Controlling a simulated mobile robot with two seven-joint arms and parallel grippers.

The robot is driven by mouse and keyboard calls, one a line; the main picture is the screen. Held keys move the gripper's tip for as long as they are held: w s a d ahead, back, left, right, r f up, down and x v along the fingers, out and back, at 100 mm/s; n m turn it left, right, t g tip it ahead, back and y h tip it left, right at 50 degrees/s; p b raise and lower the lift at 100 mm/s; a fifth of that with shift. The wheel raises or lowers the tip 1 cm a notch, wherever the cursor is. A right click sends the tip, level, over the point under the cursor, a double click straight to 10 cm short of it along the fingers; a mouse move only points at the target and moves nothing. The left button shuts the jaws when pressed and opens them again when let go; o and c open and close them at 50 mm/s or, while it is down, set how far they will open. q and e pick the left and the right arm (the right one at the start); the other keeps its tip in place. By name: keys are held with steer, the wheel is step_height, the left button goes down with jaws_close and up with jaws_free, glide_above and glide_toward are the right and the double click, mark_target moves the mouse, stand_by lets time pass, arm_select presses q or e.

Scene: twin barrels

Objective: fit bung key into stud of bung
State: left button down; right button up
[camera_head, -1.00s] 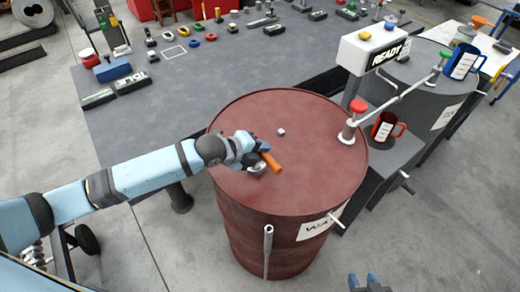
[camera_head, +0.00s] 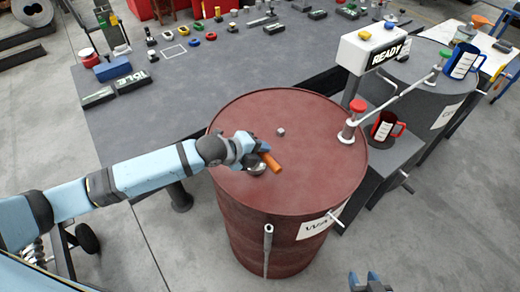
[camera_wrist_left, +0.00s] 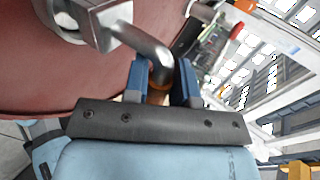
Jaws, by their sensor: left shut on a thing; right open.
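My left gripper (camera_head: 262,149) is above the top of the red-brown barrel (camera_head: 318,190), shut on the bung key's orange handle (camera_head: 272,162). In the left wrist view, the key's bent metal shaft (camera_wrist_left: 150,48) runs from between the fingers (camera_wrist_left: 160,82) to a blocky metal head (camera_wrist_left: 108,14). A round metal piece (camera_head: 256,169) shows below the gripper. I cannot tell whether it is the bung or part of the key, nor whether the key touches a stud. A small grey block (camera_head: 281,132) stands on the lid behind the gripper. My right gripper (camera_head: 370,283) is open and empty at the bottom edge.
A red-topped post (camera_head: 350,122) with a pipe (camera_head: 400,95) stands at the barrel's right. A grey barrel (camera_head: 410,75), a READY box (camera_head: 370,48) and a dark red mug (camera_head: 384,127) are beyond. A grey table (camera_head: 210,75) with several small items lies behind.

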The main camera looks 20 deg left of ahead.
arm_select(q)
steer(key=shift+f+b, duration=0.5)
steer(key=shift+f, duration=0.7)
steer(key=c, duration=0.8)
jaws_free()
steer(key=shift+f, duration=0.1)
steer(key=shift+c, duration=0.2)
steer(key=b+v, duration=0.1)
steer(key=v, duration=1.3)
steer(key=s+d+f+n+t+y+p, duration=0.1)
steer(key=s+d+f+n+t+p, duration=0.2)
steer(key=n, duration=0.5)
steer(key=s+d+f+n+p, duration=0.1)
steer(key=s+d+f+n, duration=0.2)
steer(key=f+n, duration=0.35)
steer(key=s+a+f+n+y, duration=0.3)
steer(key=s+f+n, duration=0.3)
steer(key=s+n, duration=0.2)
steer(key=shift+s+a+p, duration=0.25)
steer(key=shift+s+p, duration=0.05)
